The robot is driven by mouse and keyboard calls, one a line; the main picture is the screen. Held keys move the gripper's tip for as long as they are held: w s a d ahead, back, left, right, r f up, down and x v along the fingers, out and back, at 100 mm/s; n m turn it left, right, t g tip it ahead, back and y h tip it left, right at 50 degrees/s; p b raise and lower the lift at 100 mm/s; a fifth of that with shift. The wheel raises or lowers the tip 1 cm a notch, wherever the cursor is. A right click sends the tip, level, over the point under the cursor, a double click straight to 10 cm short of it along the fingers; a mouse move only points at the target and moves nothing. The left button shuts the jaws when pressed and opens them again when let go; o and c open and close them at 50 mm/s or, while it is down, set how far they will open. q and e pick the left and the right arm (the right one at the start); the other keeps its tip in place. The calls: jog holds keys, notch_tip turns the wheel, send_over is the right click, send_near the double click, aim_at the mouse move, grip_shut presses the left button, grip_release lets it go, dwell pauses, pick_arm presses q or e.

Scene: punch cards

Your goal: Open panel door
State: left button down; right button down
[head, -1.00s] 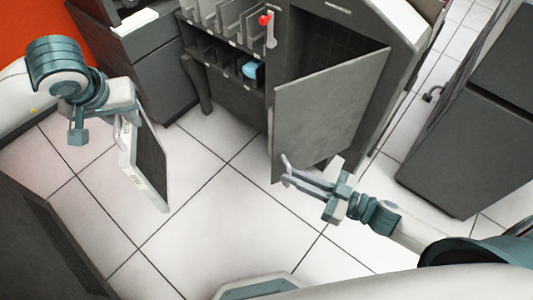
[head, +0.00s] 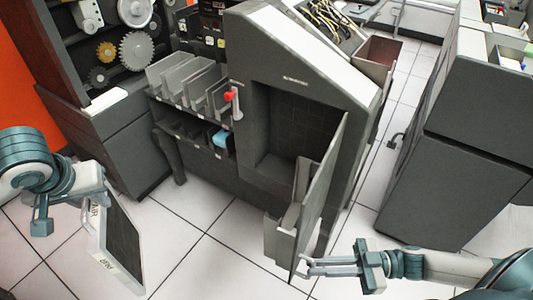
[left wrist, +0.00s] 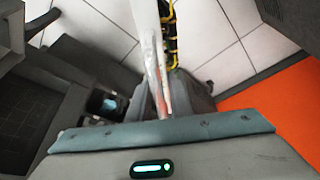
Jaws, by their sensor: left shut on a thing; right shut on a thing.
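The grey panel door (head: 328,190) hangs open on the right side of the cabinet opening and shows nearly edge-on, with a box-like holder on its inner face. My right gripper (head: 305,266) is at the door's low free edge, shut on it; the exact contact is small. My left gripper (head: 90,204) is shut on a flat white-framed case (head: 118,245) with a dark face and lettering, held hanging over the floor at the left. In the left wrist view the case (left wrist: 150,45) shows as a thin pale slab.
The dark cabinet (head: 315,95) has an open, empty-looking recess. Card racks (head: 190,80) with a red-knobbed lever (head: 232,98) and a blue item (head: 222,139) stand to its left. A grey cabinet (head: 465,130) stands at right. Tiled floor (head: 200,250) is clear between my arms.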

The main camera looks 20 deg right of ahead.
pick_arm(q)
jog(key=shift+r, duration=0.2)
pick_arm(e)
jog(key=shift+w+d+r, duration=0.1)
jog(key=shift+w+d, duration=0.05)
jog(key=shift+w, duration=0.1)
jog(key=c, duration=2)
grip_release()
pick_arm(q)
jog(key=shift+w+d, duration=0.1)
jog(key=shift+d, duration=0.15)
pick_arm(e)
jog(key=shift+o, duration=0.8)
jog(key=shift+s+d, duration=0.1)
pick_arm(q)
jog(key=shift+a, duration=0.1)
pick_arm(e)
jog(key=shift+s+d, duration=0.1)
pick_arm(q)
jog(key=shift+f+b, duration=0.3)
pick_arm(e)
jog(key=v, duration=1.1)
jog(key=shift+d, duration=0.4)
jog(key=shift+s+d, duration=0.1)
